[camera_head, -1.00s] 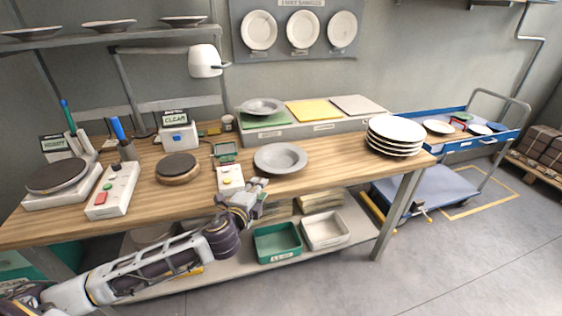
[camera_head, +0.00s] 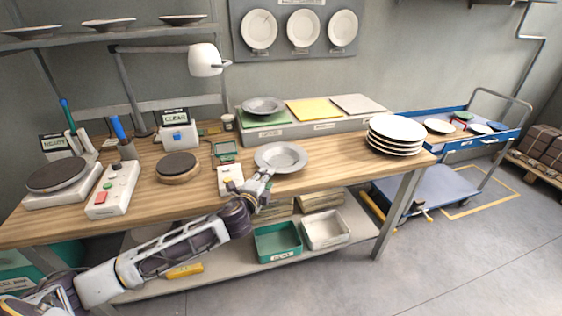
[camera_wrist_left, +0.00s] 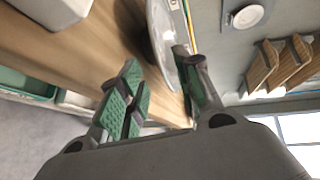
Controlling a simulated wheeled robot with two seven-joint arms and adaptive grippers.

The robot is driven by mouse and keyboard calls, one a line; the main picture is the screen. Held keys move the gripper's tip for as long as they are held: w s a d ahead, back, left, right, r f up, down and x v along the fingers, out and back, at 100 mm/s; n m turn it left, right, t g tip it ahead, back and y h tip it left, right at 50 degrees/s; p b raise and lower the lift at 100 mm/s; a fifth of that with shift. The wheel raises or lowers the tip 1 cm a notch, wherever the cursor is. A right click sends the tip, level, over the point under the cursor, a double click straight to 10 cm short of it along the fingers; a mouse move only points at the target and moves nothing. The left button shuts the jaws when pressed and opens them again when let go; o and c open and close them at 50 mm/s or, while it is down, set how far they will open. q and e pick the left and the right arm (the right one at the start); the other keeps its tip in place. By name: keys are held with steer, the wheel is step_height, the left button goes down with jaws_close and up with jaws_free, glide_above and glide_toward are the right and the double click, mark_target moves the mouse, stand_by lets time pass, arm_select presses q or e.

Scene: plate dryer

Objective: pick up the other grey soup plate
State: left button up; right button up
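A grey soup plate (camera_head: 281,158) lies on the wooden workbench near its front edge. Another grey soup plate (camera_head: 263,105) sits on the green pad on the raised shelf at the back. My left gripper (camera_head: 266,175) is at the front-left rim of the bench plate. In the left wrist view, the open fingers (camera_wrist_left: 157,58) stand apart, with the rim of the plate (camera_wrist_left: 163,35) reaching between them. Contact with the rim cannot be told. My right gripper is in neither current view.
A stack of white plates (camera_head: 396,135) stands at the bench's right end. A round burner (camera_head: 178,168) is further left. Green (camera_head: 277,243) and white (camera_head: 326,230) bins are below.

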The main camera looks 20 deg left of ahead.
arm_select(q)
steer(key=shift+x, duration=1.1)
arm_select(e)
steer(key=shift+w+a+r, duration=0.1)
steer(key=shift+w, duration=0.2)
steer(key=shift+s, duration=0.2)
arm_select(q)
steer(key=shift+w+a+f, duration=0.1)
steer(key=shift+w, duration=0.25)
steer(key=shift+x, duration=2.2)
steer(key=shift+a+f, duration=0.1)
arm_select(e)
steer(key=shift+w, duration=0.1)
arm_select(q)
steer(key=shift+c, duration=0.3)
arm_select(e)
steer(key=shift+w, duration=0.4)
